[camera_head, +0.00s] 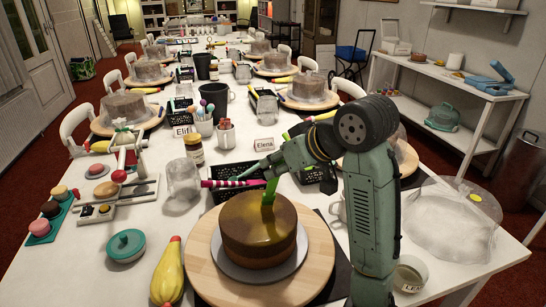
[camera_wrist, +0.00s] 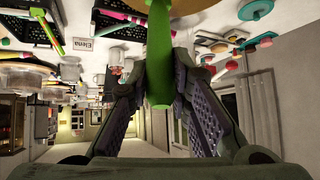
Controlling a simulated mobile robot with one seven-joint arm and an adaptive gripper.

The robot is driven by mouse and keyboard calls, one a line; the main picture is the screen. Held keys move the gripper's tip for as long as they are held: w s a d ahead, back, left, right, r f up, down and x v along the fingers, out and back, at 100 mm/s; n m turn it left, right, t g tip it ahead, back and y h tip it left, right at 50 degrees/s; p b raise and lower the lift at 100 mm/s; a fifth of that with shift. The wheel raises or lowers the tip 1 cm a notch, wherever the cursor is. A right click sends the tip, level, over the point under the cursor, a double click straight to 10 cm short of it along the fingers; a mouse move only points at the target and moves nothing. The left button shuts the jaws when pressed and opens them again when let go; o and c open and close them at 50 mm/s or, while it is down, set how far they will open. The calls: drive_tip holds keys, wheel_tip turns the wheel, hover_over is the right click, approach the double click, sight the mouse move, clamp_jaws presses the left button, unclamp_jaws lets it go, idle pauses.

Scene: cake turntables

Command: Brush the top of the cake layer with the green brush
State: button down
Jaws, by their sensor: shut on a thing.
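A brown cake layer (camera_head: 259,235) sits on a grey plate (camera_head: 222,262) on a round wooden turntable (camera_head: 203,270) at the front of the table. Its top has a glossy yellowish patch. My gripper (camera_head: 262,170) is above the cake and shut on the green brush (camera_head: 269,190). The brush stands nearly upright, its lower end at the cake top near the far side; it looks to be touching. In the wrist view, which is upside down, both fingers of my gripper (camera_wrist: 161,78) flank the green brush handle (camera_wrist: 158,50). The cake shows only as a brown edge there.
A clear dome (camera_head: 452,225) and a cup (camera_head: 410,273) are right, beyond my arm.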

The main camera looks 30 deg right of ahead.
drive_tip(key=shift+s+p, duration=0.5)
drive_tip(key=shift+s, duration=3.35)
drive_tip(key=w+d, duration=0.3)
drive_tip(key=w, duration=1)
drive_tip(key=shift+w, duration=0.15)
wheel_tip(320, 180, up, 7)
idle(0.7)
